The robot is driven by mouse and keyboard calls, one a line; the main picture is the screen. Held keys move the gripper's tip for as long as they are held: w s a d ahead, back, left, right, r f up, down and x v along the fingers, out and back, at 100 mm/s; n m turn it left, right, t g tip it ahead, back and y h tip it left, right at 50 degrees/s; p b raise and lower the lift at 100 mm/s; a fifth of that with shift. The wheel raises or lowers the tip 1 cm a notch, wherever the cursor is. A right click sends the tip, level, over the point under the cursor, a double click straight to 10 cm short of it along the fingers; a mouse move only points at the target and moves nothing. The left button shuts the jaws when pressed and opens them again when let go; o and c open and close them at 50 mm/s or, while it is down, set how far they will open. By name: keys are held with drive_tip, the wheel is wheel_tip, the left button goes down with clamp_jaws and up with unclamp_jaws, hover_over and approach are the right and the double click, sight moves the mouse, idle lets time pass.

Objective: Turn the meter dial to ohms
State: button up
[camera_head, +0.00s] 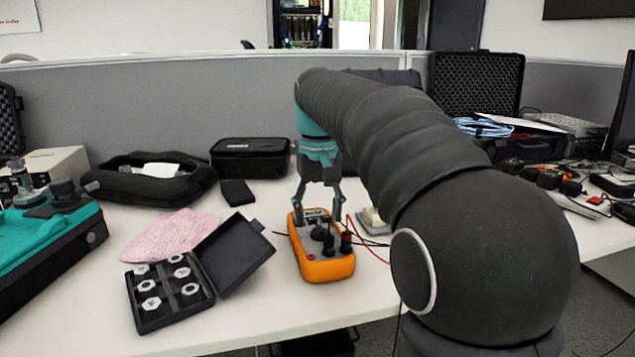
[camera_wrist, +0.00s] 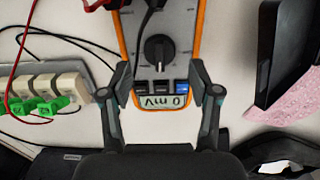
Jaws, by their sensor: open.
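The orange multimeter (camera_head: 328,268) lies face up on the white table, with red and black leads plugged into its near end. In the wrist view the meter (camera_wrist: 203,28) shows a black round dial (camera_wrist: 158,50) with a light pointer mark, and a display (camera_wrist: 163,102) reading "0 mV". My gripper (camera_head: 319,212) is above the meter's far end; in the wrist view its open fingers (camera_wrist: 164,92) are apart on either side of the display and button row, short of the dial. Nothing is between the fingers but the meter below. The dial's printed labels are too small to read.
An open black case with several metal nuts (camera_head: 150,322) stands left of the meter, beside a pink cloth (camera_head: 168,236). A white block with green connectors (camera_wrist: 42,88) and loose leads lie close on the meter's other side.

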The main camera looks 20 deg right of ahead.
sight(318, 224)
wheel_tip(318, 224, up, 10)
idle(0.5)
